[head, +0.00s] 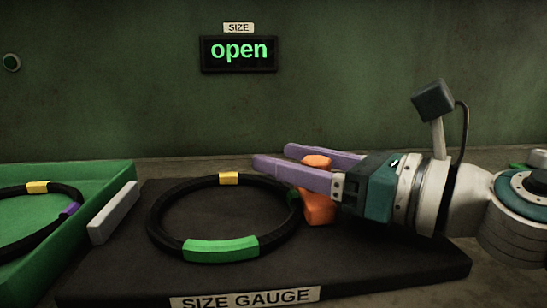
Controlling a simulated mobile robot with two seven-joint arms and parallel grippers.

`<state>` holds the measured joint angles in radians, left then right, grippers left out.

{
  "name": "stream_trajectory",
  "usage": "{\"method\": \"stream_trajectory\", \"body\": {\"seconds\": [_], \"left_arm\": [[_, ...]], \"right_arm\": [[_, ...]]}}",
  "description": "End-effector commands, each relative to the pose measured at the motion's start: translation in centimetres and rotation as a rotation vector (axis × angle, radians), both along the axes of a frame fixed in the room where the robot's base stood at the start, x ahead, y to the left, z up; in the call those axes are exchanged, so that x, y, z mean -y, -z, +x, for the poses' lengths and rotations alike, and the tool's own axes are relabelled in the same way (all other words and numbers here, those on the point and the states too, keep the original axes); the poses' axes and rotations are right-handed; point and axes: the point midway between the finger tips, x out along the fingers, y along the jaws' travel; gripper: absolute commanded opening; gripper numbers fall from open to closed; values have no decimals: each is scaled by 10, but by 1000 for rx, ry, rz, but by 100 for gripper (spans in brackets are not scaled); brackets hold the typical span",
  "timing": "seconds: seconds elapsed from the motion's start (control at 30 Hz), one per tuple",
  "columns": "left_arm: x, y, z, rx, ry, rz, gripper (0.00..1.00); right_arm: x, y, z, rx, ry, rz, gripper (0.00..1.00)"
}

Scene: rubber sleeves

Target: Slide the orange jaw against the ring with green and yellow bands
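The black ring (155,222) with green and yellow bands lies flat on the dark size gauge (370,262). Its large green band (221,248) faces me and its yellow band (229,179) is at the far side; another bit of green shows at its right edge. The orange jaw (319,208) stands close to the ring's right side; my finger hides whether they touch. My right gripper (272,156) reaches in from the right, its purple fingers on either side of the jaw's upper part. I cannot tell whether they press on it. My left gripper is out of view.
A grey block (113,212) stands at the gauge's left edge, apart from the ring. A green tray (105,175) at left holds another black ring (62,187) with yellow and purple bands. A wall display (239,52) under a SIZE sign reads "open".

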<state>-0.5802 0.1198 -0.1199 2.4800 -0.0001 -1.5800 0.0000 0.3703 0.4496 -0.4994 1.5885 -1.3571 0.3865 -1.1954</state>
Motion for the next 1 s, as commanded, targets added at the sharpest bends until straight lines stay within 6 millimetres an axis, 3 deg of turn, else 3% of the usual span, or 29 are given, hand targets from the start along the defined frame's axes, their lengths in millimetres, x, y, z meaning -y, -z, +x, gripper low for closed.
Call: {"method": "stream_trajectory", "body": {"seconds": [0.37, 0.8, 1.0], "left_arm": [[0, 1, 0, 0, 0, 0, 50], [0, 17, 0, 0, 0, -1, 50], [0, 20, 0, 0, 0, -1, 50]], "right_arm": [[5, 1, -3, -1, 2, -1, 68], [63, 4, -58, -1, 2, -3, 68], [72, 1, -67, -1, 0, -1, 68]]}}
